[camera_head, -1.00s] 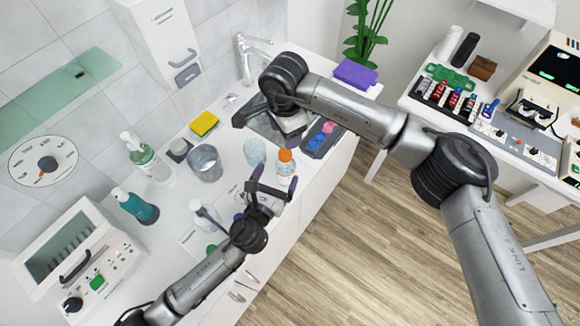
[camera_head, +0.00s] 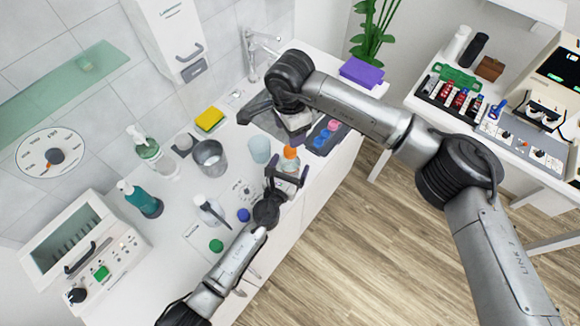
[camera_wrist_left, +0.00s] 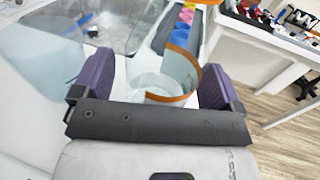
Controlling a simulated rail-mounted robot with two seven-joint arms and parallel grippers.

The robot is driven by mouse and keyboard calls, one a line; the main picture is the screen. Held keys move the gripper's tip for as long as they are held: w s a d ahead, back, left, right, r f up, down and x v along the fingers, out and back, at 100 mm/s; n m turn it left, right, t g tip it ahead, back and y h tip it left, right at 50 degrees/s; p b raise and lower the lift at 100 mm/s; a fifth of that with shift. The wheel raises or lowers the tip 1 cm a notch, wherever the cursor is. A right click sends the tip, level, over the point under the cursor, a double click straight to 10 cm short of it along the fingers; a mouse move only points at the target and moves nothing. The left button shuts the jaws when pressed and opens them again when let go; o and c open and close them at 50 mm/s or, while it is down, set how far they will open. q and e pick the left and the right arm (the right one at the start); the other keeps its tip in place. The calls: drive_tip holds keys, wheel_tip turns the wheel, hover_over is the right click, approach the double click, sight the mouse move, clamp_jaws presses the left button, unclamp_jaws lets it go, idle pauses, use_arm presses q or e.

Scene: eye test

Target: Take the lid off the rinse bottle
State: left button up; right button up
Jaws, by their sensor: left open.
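In the left wrist view a clear round body with an orange band (camera_wrist_left: 181,72) shows between the purple finger pads. I cannot tell whether the pads touch it. My right gripper (camera_head: 270,112) hangs over the sink; its fingers are partly hidden by its own arm.
The pale blue cup (camera_head: 260,149) stands close left of the bottle. A white squeeze bottle (camera_head: 209,211), a blue disc (camera_head: 243,215) and a green disc (camera_head: 216,246) are near the left arm. A dark tray (camera_head: 327,135) with coloured items lies behind the bottle.

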use_arm(q)
drive_tip(key=shift+w+d, duration=0.15)
drive_tip(key=shift+w, duration=0.15)
drive_tip(key=shift+c, duration=0.5)
